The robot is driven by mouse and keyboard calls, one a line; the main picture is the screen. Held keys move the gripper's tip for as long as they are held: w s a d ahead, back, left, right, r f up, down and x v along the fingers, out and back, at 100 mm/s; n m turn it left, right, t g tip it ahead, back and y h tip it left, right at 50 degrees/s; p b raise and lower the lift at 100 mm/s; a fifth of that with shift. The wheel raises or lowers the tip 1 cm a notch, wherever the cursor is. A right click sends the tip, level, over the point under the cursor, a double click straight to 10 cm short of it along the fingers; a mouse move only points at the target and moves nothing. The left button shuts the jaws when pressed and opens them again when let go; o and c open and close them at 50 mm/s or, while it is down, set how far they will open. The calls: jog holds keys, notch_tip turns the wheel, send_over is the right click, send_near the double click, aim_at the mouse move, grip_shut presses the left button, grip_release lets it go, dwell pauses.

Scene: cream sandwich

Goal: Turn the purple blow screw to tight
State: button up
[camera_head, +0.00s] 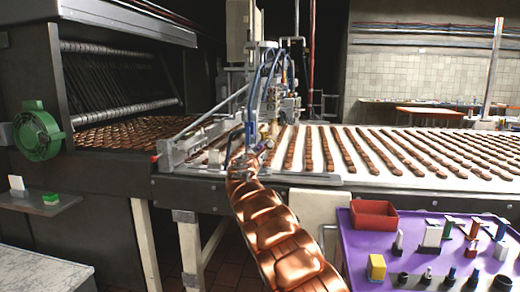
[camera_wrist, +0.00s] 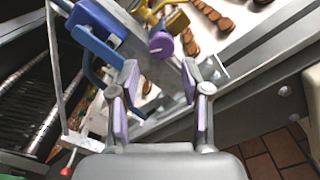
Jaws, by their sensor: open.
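In the wrist view, the purple blow screw (camera_wrist: 160,44) is a small round purple knob beside a yellow part of the machine. It lies ahead of my gripper (camera_wrist: 160,74), roughly between the lines of its two fingers. My gripper is open, with purple pads on its fingers, and nothing is held between them. The knob appears apart from the fingertips. In the head view, my copper-coloured arm reaches up to the nozzle machine (camera_head: 275,95) over the conveyor. The gripper is small there and blends with the machine parts, so the screw cannot be made out surely.
A blue bracket (camera_wrist: 97,28) stands close by the left finger, and a metal frame runs close by the right one. Rows of brown biscuits lie on the white conveyor (camera_head: 345,181). A purple tray (camera_head: 352,240) with a red box (camera_head: 374,215) and small parts stands front right.

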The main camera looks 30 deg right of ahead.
aim_at(260, 149)
jog(key=shift+p+x, duration=1.1)
jog(key=shift+p, duration=0.1)
jog(key=shift+w+d+p, duration=0.35)
jog(key=shift+p, duration=0.25)
jog(key=p+x, duration=0.2)
jog(key=p, duration=0.1)
jog(key=shift+r, duration=0.15)
jog(key=shift+w+d+p, duration=0.4)
jog(key=shift+w+p, duration=0.05)
jog(key=shift+p, duration=0.65)
jog(key=shift+w+d+f, duration=0.1)
jog(key=shift+f, duration=0.1)
jog(key=shift+c, duration=0.3)
jog(key=c, duration=0.8)
